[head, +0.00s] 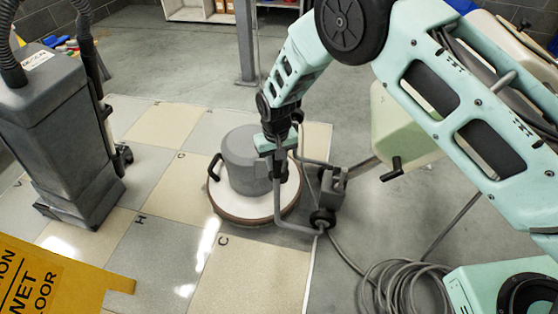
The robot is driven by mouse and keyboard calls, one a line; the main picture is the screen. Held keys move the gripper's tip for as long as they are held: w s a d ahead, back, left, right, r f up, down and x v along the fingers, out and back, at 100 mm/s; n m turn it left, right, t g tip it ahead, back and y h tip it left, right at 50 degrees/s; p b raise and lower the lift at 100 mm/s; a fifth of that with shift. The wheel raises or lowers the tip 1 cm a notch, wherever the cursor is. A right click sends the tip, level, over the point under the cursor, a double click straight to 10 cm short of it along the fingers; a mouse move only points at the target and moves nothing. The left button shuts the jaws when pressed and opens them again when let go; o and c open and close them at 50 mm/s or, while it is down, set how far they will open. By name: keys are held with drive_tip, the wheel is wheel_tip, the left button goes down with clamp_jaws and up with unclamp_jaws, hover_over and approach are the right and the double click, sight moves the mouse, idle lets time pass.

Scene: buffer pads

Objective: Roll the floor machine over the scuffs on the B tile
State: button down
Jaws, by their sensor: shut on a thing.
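The floor machine (240,158) stands on the checkered tiles at the middle. It has a grey motor drum on a round white base with a brown lower rim, a bent metal frame and small black wheels at the right. My gripper (277,160) is at the right side of the drum, shut on the machine's metal frame; the exact contact is partly hidden. Cream and grey tiles (175,255) carry small letters; an H and a C show in front of the machine. I cannot make out a B or any scuffs; the machine covers part of the tiles.
A grey upright cleaner (55,130) stands on the tiles at left. A yellow wet floor sign (45,280) is at the front left. Coiled cable (405,285) lies on concrete at the front right. A metal post (245,45) stands behind. Back tiles are partly clear.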

drive_tip(key=c, duration=1.1)
unclamp_jaws()
drive_tip(key=shift+r+p, duration=2.1)
drive_tip(key=shift+r, duration=6.55)
